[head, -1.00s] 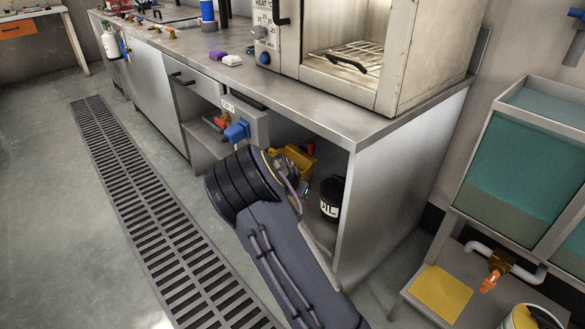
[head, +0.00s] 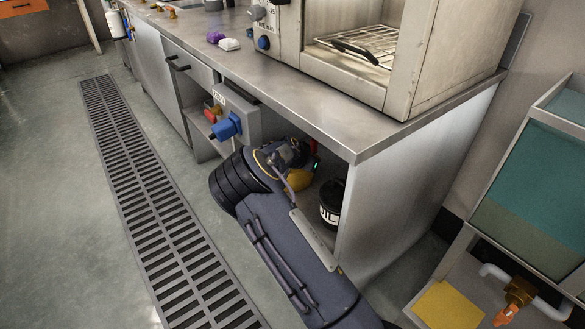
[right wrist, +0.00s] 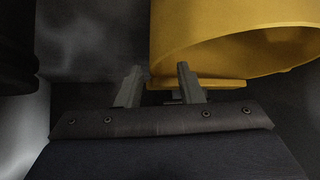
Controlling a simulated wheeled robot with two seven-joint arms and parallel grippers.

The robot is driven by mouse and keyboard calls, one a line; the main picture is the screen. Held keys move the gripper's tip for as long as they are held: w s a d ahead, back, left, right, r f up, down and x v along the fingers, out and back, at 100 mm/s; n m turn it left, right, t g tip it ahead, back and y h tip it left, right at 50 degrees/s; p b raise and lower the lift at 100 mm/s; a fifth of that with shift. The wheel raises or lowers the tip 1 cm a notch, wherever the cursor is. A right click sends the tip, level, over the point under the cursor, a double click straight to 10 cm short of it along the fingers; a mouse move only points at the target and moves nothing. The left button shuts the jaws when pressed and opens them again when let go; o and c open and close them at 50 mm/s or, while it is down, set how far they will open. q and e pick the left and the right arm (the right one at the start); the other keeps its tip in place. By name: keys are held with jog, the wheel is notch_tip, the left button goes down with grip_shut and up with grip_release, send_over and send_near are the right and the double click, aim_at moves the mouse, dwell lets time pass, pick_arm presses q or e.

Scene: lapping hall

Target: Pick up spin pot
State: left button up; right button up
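The spin pot appears to be the yellow round vessel (head: 299,181) in the open bay under the steel bench, mostly hidden behind my right arm and wrist. In the right wrist view the yellow pot (right wrist: 225,35) fills the upper right, with its hollow side showing and a flat yellow strip low on it. My right gripper (right wrist: 160,76) is open, its two fingers apart. The strip lies by the right fingertip and reaches across the gap. I cannot tell whether it touches. My left gripper is in neither view.
A black can with a white label (head: 331,203) stands right of my wrist in the bay. A blue plug (head: 226,127) juts from the bench front to the left. The bench top (head: 330,125) overhangs the bay. A floor grate (head: 150,200) runs along the left.

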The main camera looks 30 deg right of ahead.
jog(key=b+x, duration=0.1)
jog(key=x, duration=0.3)
jog(key=shift+f+b, duration=0.2)
jog(key=shift+b, duration=0.1)
jog(key=shift+c, duration=0.4)
grip_shut()
jog(key=shift+r, duration=0.1)
